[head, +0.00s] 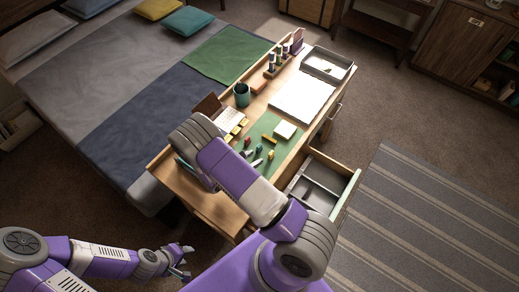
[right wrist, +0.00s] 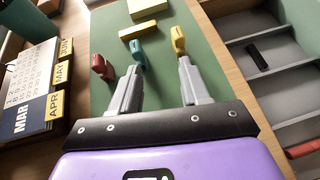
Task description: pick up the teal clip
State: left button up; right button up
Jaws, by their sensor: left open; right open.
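The teal clip (right wrist: 137,52) lies on the green blotter (right wrist: 208,75) in the right wrist view, just beyond the tip of my right gripper's left finger. My right gripper (right wrist: 158,76) is open, with nothing between its fingers. A yellow clip (right wrist: 178,40) lies just beyond its right fingertip. A dark red clip (right wrist: 100,66) lies left of the teal one. In the head view my right arm covers part of the desk, and the small clips are hard to tell apart. My left gripper (head: 184,261) is open and empty, low at the left, away from the blotter.
A yellow block (right wrist: 138,30) and a pale yellow note pad (right wrist: 147,7) lie beyond the clips. A calendar (right wrist: 32,88) with yellow tabs stands at left. An open drawer (right wrist: 275,85) with compartments is at right. A teal cup (head: 242,94) stands farther back.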

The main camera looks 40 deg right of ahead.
aim_at(257, 149)
jog(key=w, duration=0.1)
jog(key=n+t, duration=0.1)
jog(key=w, duration=0.1)
jog(key=shift+w+a+r+n+t+h, duration=0.25)
jog(key=shift+w+n+t+h, duration=0.05)
jog(key=shift+n+t, duration=0.1)
jog(key=x, duration=0.7)
jog(key=shift+s+d+f+b, duration=0.1)
jog(key=shift+s+f+b, duration=0.15)
jog(key=shift+f+b, duration=0.1)
jog(key=shift+r, duration=0.1)
grip_shut()
